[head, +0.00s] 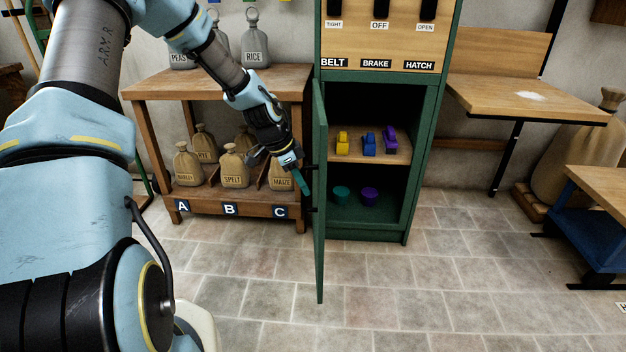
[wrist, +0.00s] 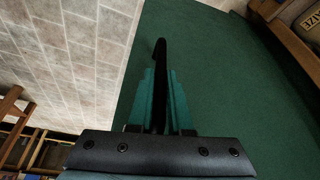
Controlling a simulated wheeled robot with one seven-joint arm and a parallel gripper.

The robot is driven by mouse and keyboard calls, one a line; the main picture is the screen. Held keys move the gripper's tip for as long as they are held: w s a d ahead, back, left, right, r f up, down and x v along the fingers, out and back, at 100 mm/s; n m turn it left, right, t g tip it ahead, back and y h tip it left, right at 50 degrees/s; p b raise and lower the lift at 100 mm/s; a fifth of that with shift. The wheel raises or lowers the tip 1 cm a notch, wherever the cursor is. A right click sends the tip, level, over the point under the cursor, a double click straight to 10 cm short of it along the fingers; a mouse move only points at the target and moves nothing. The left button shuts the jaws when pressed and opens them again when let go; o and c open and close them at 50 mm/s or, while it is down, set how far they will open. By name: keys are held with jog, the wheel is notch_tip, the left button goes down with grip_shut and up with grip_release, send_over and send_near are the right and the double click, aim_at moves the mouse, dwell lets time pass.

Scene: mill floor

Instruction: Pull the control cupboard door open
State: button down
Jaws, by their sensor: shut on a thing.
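The control cupboard (head: 413,160) is dark green with a wooden upper panel. Its door (head: 319,200) stands wide open, swung out toward me and seen nearly edge-on in the head view. In the wrist view the door's green face (wrist: 225,90) fills the right side. My gripper (head: 303,182) is at the door's left side, its teal fingers shut on the black door handle (wrist: 160,52). The fingers (wrist: 160,100) sit on both sides of the handle in the wrist view. Part of the handle is hidden by the fingers.
Inside the cupboard, a shelf (head: 360,153) carries yellow, blue and purple items; teal and purple round items lie below. A wooden rack (head: 150,90) with labelled sacks stands close left of my gripper. A wall table (head: 530,100) is at right. The tiled floor (head: 400,290) in front is clear.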

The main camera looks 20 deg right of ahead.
jog(key=shift+w+a, duration=0.1)
jog(key=shift+a, duration=0.15)
jog(key=c, duration=0.8)
grip_release()
jog(key=shift+c, duration=0.2)
jog(key=p+v, duration=0.1)
jog(key=v, duration=0.9)
jog(key=shift+r+p, duration=0.4)
jog(key=shift+w+a, duration=0.1)
